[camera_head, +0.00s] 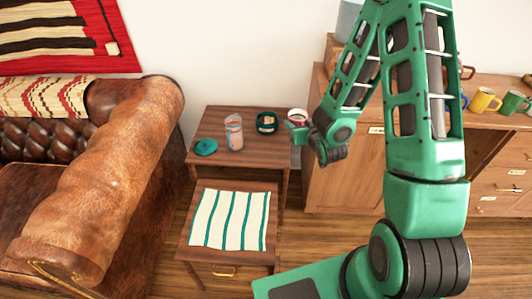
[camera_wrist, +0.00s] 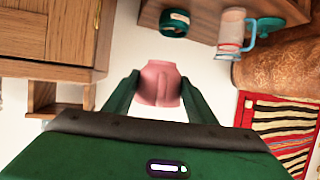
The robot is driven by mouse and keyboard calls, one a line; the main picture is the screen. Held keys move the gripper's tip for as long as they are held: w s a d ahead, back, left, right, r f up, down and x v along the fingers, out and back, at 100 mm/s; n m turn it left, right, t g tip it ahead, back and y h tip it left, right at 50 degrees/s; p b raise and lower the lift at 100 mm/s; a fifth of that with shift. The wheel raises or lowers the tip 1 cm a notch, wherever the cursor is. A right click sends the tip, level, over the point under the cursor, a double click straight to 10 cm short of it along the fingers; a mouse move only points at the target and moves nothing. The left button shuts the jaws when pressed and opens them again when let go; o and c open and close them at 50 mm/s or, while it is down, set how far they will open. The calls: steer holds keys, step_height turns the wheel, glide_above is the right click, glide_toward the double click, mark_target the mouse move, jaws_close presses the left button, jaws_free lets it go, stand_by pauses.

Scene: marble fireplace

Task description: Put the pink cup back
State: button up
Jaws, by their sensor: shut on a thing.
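The pink cup (camera_wrist: 160,84) is between the two green fingers of my gripper (camera_wrist: 159,96) in the wrist view, and the fingers are shut on it. A ridge, perhaps its handle, faces the camera. In the head view my gripper (camera_head: 298,130) is at the right edge of the small side table, between it and the wooden cabinet. A small cup with a pale rim and dark red inside (camera_head: 297,116) shows at the fingers there and seems to be the same cup. My arm hides part of the cabinet top behind it.
The side table (camera_head: 215,126) holds a clear glass (camera_head: 234,132), a dark green tin (camera_head: 266,122) and a teal lid (camera_head: 206,147). The cabinet (camera_head: 340,150) bears a yellow mug (camera_head: 485,99) and a green mug (camera_head: 513,102). A striped cloth (camera_head: 230,219) covers a lower stand. A leather sofa (camera_head: 115,190) stands left.

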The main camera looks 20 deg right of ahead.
steer(key=shift+a, duration=0.35)
steer(key=shift+w+a, duration=0.15)
steer(key=w+a+f+n+y, duration=0.1)
steer(key=w+a+f, duration=0.35)
steer(key=a, duration=0.35)
steer(key=w+a+f, duration=0.3)
steer(key=a+f, duration=0.3)
steer(key=a, duration=0.2)
glide_above(271, 156)
steer(key=shift+a+f, duration=0.1)
steer(key=shift+f, duration=5.65)
